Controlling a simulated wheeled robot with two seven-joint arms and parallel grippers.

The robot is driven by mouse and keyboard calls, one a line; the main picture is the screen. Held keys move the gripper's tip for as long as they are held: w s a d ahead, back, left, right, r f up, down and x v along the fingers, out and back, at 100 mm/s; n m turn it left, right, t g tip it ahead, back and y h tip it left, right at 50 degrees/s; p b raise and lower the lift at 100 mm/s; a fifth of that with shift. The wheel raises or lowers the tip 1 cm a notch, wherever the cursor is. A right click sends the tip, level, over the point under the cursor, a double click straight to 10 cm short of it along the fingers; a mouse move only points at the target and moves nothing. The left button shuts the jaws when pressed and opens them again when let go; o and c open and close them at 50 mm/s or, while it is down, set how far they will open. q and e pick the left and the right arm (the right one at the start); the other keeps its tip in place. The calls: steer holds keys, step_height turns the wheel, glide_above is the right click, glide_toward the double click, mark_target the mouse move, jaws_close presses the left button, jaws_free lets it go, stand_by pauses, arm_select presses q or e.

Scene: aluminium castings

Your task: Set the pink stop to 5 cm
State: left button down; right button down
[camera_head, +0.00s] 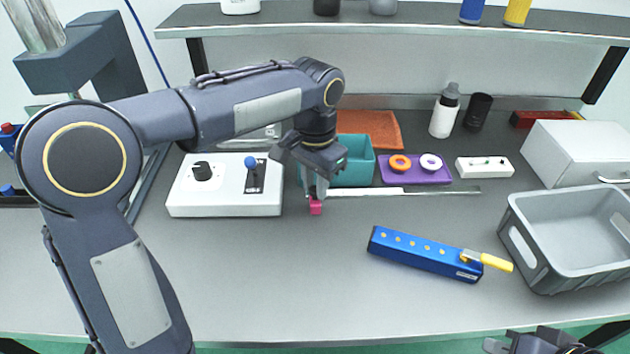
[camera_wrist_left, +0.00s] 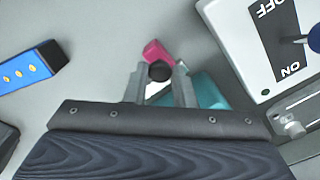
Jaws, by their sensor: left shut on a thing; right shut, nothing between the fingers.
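The pink stop (camera_head: 315,207) sits at the left end of a thin silver rail (camera_head: 400,190) on the table. In the left wrist view the pink stop (camera_wrist_left: 157,50) has a round black knob (camera_wrist_left: 160,71) on it. My left gripper (camera_head: 316,192) reaches down over the stop and is shut on it, with the black knob between the fingertips (camera_wrist_left: 159,76). The gripper hides the rail's left end, and I cannot read any scale marks. My right gripper (camera_head: 535,343) is at the bottom right edge, partly cut off, shut and away from the rail.
A white switch box (camera_head: 225,205) stands left of the stop. A teal bin (camera_head: 355,165) is just behind the rail, with a purple tray (camera_head: 415,178) beside it. A blue block (camera_head: 420,255) and a grey crate (camera_head: 580,240) are to the right. The front table is clear.

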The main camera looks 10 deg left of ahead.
arm_select(q)
steer(key=d+p, duration=0.1)
steer(key=d, duration=0.1)
steer(key=w+d+p, duration=0.1)
steer(key=d, duration=0.2)
steer(key=shift+w, duration=0.2)
steer(key=c, duration=1.2)
jaws_free()
steer(key=shift+a, duration=0.1)
steer(key=shift+r, duration=0.1)
step_height(320, 180, up, 8)
steer(key=p, duration=0.1)
